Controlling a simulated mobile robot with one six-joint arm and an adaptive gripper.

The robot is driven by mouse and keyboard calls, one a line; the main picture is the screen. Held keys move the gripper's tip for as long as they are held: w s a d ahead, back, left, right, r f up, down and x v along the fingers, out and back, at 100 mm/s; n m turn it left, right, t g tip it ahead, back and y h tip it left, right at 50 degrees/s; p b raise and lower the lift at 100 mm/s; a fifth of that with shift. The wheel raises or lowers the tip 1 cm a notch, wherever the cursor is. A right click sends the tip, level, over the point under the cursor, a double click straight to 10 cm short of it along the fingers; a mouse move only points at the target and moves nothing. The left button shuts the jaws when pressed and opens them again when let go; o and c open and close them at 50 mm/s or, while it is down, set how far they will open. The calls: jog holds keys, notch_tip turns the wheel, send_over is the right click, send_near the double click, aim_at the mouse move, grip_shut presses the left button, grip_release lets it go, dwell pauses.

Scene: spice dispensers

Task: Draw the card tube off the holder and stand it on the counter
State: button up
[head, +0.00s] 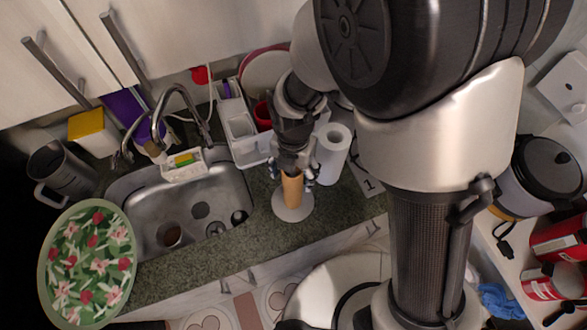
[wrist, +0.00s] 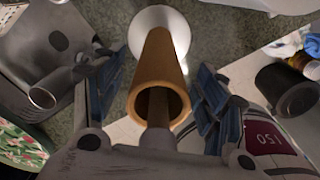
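The brown card tube (head: 293,190) stands upright on the holder, whose round pale base (head: 293,208) rests on the counter (head: 240,245). In the wrist view the tube (wrist: 161,65) points its open end at the camera, and a narrow post-like shape shows in that opening. The holder's base (wrist: 150,20) shows behind the tube. My gripper (head: 291,167) is above the holder, around the tube's upper part. In the wrist view its blue-padded fingers (wrist: 160,86) stand on both sides of the tube with gaps, so it is open and not gripping.
A white paper roll (head: 333,150) stands close to the right of my gripper. The steel sink (head: 215,190) lies to the left, and a white dish rack (head: 240,130) stands behind. Bare counter lies in front of the sink and left of the holder.

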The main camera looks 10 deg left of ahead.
grip_shut()
dwell(1.0)
